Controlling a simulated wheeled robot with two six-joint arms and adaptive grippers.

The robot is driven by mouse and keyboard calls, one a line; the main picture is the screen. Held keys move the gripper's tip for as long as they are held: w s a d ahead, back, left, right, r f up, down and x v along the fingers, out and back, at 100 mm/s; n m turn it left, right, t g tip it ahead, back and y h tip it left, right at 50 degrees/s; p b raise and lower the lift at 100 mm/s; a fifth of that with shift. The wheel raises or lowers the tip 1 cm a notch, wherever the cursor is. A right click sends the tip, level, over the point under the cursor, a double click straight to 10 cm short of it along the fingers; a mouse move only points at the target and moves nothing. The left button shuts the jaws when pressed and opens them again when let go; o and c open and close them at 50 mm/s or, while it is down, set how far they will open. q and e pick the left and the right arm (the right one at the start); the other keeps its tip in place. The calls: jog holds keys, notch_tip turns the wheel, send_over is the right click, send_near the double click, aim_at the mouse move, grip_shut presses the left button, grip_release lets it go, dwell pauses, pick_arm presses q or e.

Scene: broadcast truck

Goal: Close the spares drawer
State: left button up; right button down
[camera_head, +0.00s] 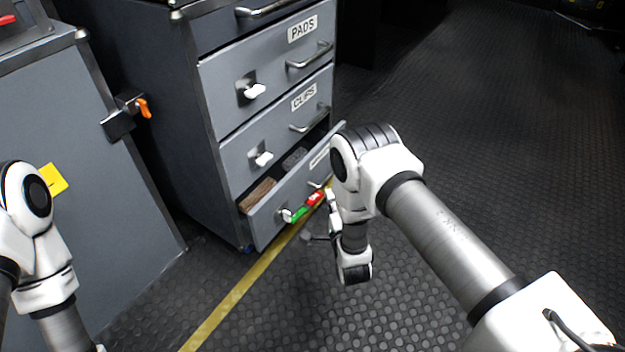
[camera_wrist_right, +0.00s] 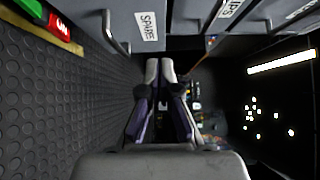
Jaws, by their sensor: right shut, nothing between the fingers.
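The spares drawer (camera_head: 268,225) is the lowest drawer of the grey cabinet and stands pulled out, its open top showing brown and grey contents. Its label (camera_wrist_right: 148,26) and metal handle (camera_wrist_right: 115,34) show in the right wrist view; in the head view my right arm covers part of its front. My right gripper (camera_wrist_right: 160,66) is shut and empty, its fingertips apart from the drawer front. In the head view it is low, just outside the drawer and mostly hidden by my wrist. My left arm shows at the left edge, but its gripper is out of frame.
The clips drawer (camera_head: 235,150) and pads drawer (camera_head: 225,85) above are shut. A yellow stripe (camera_head: 232,299) crosses the floor. A grey cabinet (camera_head: 70,130) stands left; the right floor is clear.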

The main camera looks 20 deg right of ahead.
jog(key=b, duration=0.5)
send_near(309, 161)
jog(key=w+d, duration=0.3)
jog(key=w, duration=0.1)
jog(key=shift+w+a+f+b, duration=0.2)
jog(key=shift+w+a+b, duration=0.7)
jog(key=shift+w+a, duration=0.1)
pick_arm(q)
notch_tip(309, 161, down, 7)
jog(key=shift+w, duration=0.25)
pick_arm(e)
jog(key=shift+w+r, duration=0.1)
pick_arm(q)
jog(key=shift+a, duration=0.1)
